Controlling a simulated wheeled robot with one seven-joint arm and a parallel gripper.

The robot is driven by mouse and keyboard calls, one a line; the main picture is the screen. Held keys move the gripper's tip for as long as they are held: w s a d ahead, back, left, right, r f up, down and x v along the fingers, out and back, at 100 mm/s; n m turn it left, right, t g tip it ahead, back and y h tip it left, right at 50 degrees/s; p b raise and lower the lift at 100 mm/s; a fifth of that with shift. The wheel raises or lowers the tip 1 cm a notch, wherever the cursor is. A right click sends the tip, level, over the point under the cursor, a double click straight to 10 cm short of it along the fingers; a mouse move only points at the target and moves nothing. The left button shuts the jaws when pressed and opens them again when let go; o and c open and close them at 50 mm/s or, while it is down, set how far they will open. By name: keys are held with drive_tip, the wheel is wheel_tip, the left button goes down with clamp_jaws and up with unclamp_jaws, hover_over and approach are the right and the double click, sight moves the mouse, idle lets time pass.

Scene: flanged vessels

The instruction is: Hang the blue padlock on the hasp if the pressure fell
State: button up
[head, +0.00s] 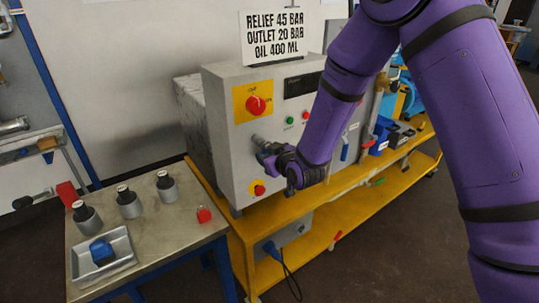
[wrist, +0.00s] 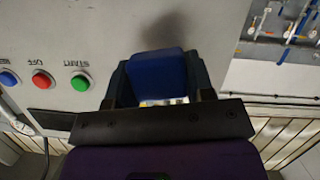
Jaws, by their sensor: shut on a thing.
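My gripper (head: 264,148) is at the front of the grey cabinet (head: 225,130), below the yellow rotary-switch panel. In the wrist view my gripper (wrist: 160,85) is shut on a blue, block-shaped body, which looks like the blue padlock (wrist: 157,72). Its shackle is hidden in both views, and I cannot tell whether it touches the cabinet. I cannot make out the hasp. Another blue object (head: 102,250) lies in the metal tray at lower left.
A sign (head: 276,34) on the cabinet gives relief, outlet and oil values. A red rotary switch (head: 256,104) and a lower red knob (head: 258,189) stick out near my gripper.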

idle(0.4)
drive_tip(key=o, duration=1)
drive_tip(key=v, duration=1)
drive_tip(key=s+d+r+m+g+h, duration=0.1)
drive_tip(key=s+d+r+m+h, duration=0.15)
drive_tip(key=d+r, duration=0.5)
drive_tip(key=s+d+r+m+g+h, duration=0.2)
drive_tip(key=s+d+r+h, duration=0.15)
drive_tip(key=d+r, duration=0.4)
drive_tip(key=s+d+r+m+g, duration=0.1)
drive_tip(key=s+d+r, duration=0.2)
drive_tip(key=s, duration=0.4)
drive_tip(key=s+d+r+m+g, duration=0.1)
drive_tip(key=s+d+r+g, duration=0.1)
drive_tip(key=s, duration=0.6)
drive_tip(key=s+d+r+m+g+h, duration=0.1)
drive_tip(key=s+d+r+m, duration=0.1)
drive_tip(key=s+d, duration=0.3)
drive_tip(key=shift+s+r, duration=0.85)
drive_tip(key=shift+s, duration=0.3)
